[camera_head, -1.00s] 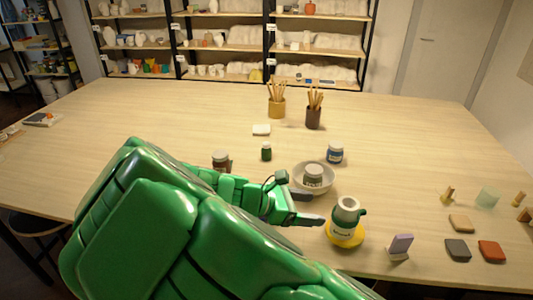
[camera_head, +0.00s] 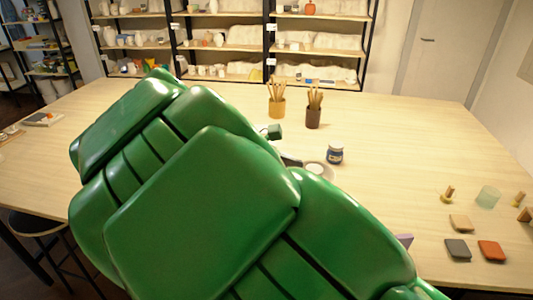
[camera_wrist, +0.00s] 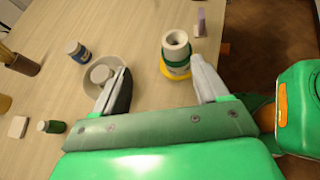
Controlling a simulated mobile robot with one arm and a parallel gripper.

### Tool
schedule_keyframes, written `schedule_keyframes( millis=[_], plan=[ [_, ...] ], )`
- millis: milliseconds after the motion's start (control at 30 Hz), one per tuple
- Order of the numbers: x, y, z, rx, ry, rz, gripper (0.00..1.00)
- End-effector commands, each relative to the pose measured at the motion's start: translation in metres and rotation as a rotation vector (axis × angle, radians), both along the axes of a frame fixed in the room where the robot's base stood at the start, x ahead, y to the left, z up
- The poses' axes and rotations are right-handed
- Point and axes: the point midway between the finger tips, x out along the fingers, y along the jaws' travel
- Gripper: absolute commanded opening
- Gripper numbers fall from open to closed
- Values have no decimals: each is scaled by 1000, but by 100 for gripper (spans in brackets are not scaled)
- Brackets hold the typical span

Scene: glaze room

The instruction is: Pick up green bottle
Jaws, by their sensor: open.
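A small dark green bottle (camera_wrist: 54,127) with a pale cap shows at the lower left of the wrist view, outside my gripper and left of its left finger. My gripper (camera_wrist: 160,64) is open and empty in the wrist view.
A pale bowl (camera_wrist: 101,57) holding a jar (camera_wrist: 102,74) sits beside the left finger. A blue-labelled jar (camera_head: 335,153) stands behind it. Two brush pots (camera_head: 277,108) (camera_head: 313,118) stand farther back. Coloured tiles (camera_head: 491,251) lie at the right.

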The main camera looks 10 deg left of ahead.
Motion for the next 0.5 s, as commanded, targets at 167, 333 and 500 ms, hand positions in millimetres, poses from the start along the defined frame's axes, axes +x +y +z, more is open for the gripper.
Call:
schedule_keyframes(
  millis=[167,333,500],
  plan=[
    [12,27,-12,100,4,-15,74],
    [28,60,-26,236,13,-51,74],
    [56,105,-40,438,23,-124,74]
  ],
)
